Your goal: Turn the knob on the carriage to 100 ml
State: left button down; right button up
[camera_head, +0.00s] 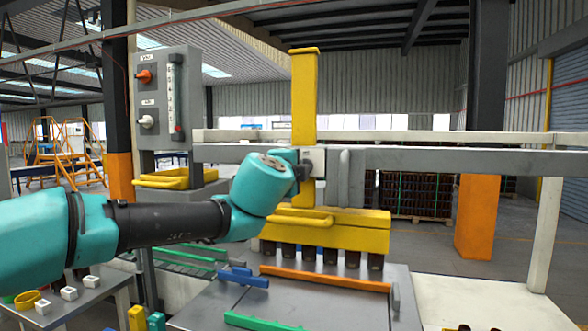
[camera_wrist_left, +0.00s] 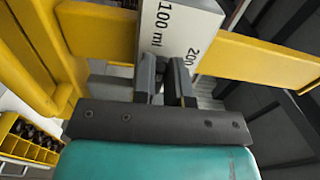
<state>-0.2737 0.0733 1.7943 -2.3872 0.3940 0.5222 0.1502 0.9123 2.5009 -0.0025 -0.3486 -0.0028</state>
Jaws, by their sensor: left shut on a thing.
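The yellow carriage (camera_head: 304,95) stands on the grey rail. A pale dial block (camera_head: 318,158) sits on its post, and in the left wrist view this block (camera_wrist_left: 205,22) carries the markings "100 ml" and, partly covered, "200". My left gripper (camera_head: 300,172) reaches it from the left. In the left wrist view its two dark fingers (camera_wrist_left: 166,72) are shut on the knob in front of the dial. The knob is almost wholly hidden between the fingers, so I cannot tell which mark it points to. My right gripper is not in view.
A grey control box (camera_head: 161,95) with an orange knob, a white knob and a scale stands at the left. Several dark brown bottle-like pieces (camera_head: 330,256) show below the yellow carriage head (camera_head: 345,228). An orange bar (camera_head: 325,279) and blue piece (camera_head: 243,278) lie on the grey table.

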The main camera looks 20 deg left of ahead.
pick_arm(q)
jog(key=c, duration=1.1)
grip_release()
jog(key=shift+c, duration=0.2)
jog(key=shift+s, duration=0.1)
jog(key=s, duration=1.7)
jog(key=shift+s, duration=0.15)
